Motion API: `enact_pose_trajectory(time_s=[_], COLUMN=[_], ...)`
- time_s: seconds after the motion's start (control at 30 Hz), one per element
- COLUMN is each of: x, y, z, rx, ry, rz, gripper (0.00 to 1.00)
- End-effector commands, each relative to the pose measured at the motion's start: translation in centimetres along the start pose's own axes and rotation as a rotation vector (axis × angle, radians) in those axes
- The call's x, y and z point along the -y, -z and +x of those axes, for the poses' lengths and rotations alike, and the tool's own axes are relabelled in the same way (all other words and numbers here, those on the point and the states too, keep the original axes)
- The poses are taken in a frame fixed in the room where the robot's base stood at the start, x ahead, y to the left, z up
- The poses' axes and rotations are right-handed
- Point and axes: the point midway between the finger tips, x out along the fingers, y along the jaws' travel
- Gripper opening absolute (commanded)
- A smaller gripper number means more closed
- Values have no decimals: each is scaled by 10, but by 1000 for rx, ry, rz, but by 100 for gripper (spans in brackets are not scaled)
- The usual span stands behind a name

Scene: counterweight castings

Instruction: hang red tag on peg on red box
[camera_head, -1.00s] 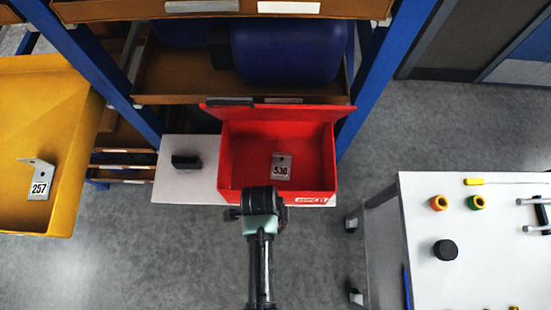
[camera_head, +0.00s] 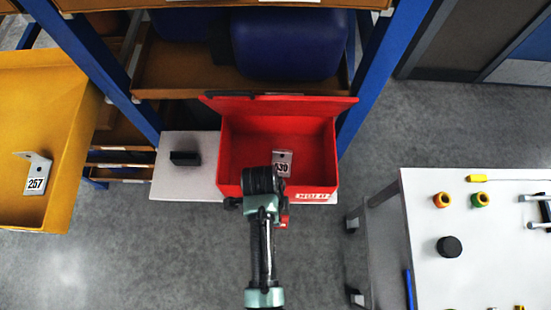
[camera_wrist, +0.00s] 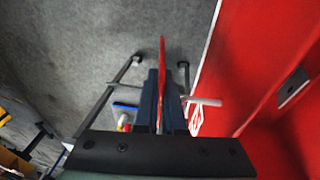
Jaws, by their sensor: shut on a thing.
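The red box (camera_head: 235,160) stands open on a pale shelf, lid tilted back, with a white label on its front wall. My gripper (camera_wrist: 161,90) is shut on the red tag (camera_wrist: 162,55), which shows edge-on as a thin strip between the dark fingers in the wrist view. In the head view a bit of the tag (camera_head: 284,221) shows beside my gripper, just in front of the box's front wall. A short pale rod (camera_wrist: 206,101), possibly the peg, shows right of the fingers near the box's label in the wrist view. The tag's hole is not visible.
A numbered metal bracket (camera_head: 282,163) is inside the red box. A black block (camera_head: 185,158) sits left of it on the shelf. A yellow bin (camera_head: 60,180) stands at left. A white table (camera_head: 440,290) with rings, a black puck and tools is at right. Blue uprights flank the shelf.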

Motion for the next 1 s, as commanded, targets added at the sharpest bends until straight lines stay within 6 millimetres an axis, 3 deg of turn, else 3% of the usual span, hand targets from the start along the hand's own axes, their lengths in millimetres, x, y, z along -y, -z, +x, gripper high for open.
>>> enact_pose_trajectory(time_s=[0.03,0.37,0.4,0.57,0.67,0.87,1.0], x=[41,41,41,41,40,32,22], y=[1,1,1,2,2,1,0], z=[-6,-6,-6,-6,-10,-36,-67], rx=[7,5,5,5,5,4,2], ry=[157,157,157,157,156,137,109], rz=[2,3,3,4,4,1,-2], gripper=[0,0,10,38,41,41,41])
